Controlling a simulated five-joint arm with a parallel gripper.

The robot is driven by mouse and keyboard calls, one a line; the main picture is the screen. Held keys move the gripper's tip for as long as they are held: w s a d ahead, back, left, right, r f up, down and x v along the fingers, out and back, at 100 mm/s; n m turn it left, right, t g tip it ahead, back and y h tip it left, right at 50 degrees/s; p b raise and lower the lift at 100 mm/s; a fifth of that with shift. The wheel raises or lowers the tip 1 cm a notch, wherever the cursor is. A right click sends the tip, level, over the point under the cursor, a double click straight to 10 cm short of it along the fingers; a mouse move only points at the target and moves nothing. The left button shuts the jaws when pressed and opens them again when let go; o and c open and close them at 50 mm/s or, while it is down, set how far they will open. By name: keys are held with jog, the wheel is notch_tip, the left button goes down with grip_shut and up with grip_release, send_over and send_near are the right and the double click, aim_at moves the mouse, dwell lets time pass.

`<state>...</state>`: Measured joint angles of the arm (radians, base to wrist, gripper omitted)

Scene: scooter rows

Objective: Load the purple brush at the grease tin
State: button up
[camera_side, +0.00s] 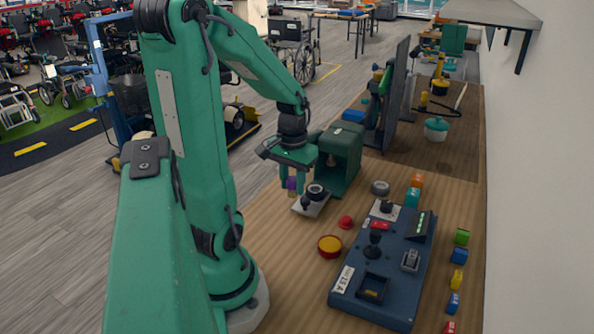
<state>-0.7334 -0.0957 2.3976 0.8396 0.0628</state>
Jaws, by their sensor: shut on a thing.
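My gripper (291,181) is shut on the purple brush (291,184). Only a small purple patch of the brush shows between the fingers, and I cannot make out its bristle end. A round, shallow tin (329,246), red outside and yellow inside, looks like the grease tin. It sits on the wooden bench in front of my gripper and to its right in the picture. The brush is apart from this tin.
A pale plate with dark round parts (311,203) lies just below my gripper. A green housing (339,158) stands behind it. A red knob (346,222) is near the tin. A blue control panel (384,265) with a joystick fills the right. Several coloured blocks line the edge.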

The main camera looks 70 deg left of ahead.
jog(key=w+d+f, duration=0.1)
jog(key=w+d, duration=0.5)
jog(key=d, duration=0.4)
jog(key=shift+d+f, duration=0.25)
jog(key=shift+f, duration=0.15)
jog(key=shift+f, duration=0.2)
jog(key=shift+f, duration=2.8)
jog(key=shift+f, duration=0.6)
dwell(0.8)
notch_tip(320, 180, up, 7)
dwell(1.3)
jog(key=shift+w+r, duration=0.1)
jog(key=shift+w, duration=0.05)
dwell(0.3)
